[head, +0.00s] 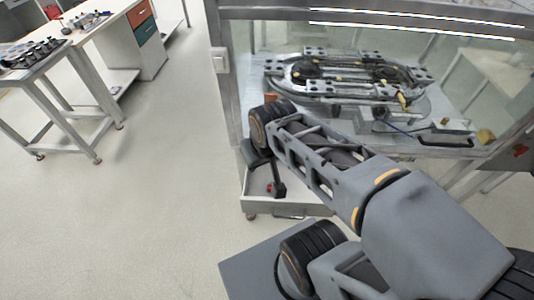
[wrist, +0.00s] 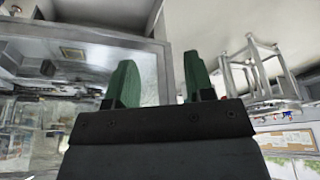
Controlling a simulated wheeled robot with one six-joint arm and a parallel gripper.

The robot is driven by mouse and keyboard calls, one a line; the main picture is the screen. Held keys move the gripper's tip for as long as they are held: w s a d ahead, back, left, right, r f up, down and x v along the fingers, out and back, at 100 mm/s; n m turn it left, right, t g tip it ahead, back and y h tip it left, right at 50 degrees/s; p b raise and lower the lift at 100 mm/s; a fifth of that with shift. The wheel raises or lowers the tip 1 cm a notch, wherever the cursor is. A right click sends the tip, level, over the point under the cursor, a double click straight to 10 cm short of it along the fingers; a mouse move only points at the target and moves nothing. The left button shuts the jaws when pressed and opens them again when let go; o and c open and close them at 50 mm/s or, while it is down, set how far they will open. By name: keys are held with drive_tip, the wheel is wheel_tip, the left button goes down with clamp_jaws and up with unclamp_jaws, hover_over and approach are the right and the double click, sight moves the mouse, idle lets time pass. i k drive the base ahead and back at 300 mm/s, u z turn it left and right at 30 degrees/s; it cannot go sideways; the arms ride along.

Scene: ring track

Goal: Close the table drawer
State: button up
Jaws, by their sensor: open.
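The ring track (head: 345,75) lies on the table inside a framed, clear-walled enclosure. A metal frame post (head: 222,90) stands left of my arm. A bench (head: 62,95) and an orange-and-teal drawer cabinet (head: 145,35) stand at far left. The floor (head: 150,200) between is clear.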

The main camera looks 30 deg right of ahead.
sight(299, 201)
drive_tip(key=z, duration=0.05)
drive_tip(key=k, duration=0.95)
drive_tip(key=z, duration=0.35)
